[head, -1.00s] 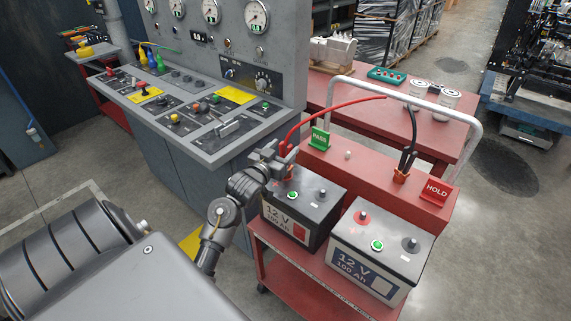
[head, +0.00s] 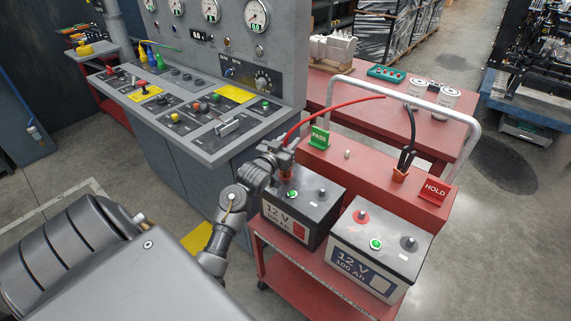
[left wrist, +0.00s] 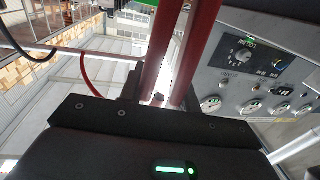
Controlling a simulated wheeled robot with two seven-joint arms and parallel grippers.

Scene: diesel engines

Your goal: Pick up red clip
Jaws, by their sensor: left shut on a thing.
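The red clip (head: 287,172) is at the rear of the left battery (head: 305,212), low under my left gripper (head: 286,158). A red cable (head: 335,112) runs from it to the cart handle. My left gripper is shut on the clip; its fingers hide part of it. In the left wrist view, the clip's two red handles (left wrist: 203,50) stand between the fingers. Whether the clip touches the battery is hidden. My right gripper is not in view.
A second battery (head: 380,245) stands to the right on the red cart (head: 320,280). A black-cabled clip (head: 402,166), a green PASS sign (head: 319,138) and a red HOLD sign (head: 434,190) are behind. The control console (head: 190,115) stands close on the left.

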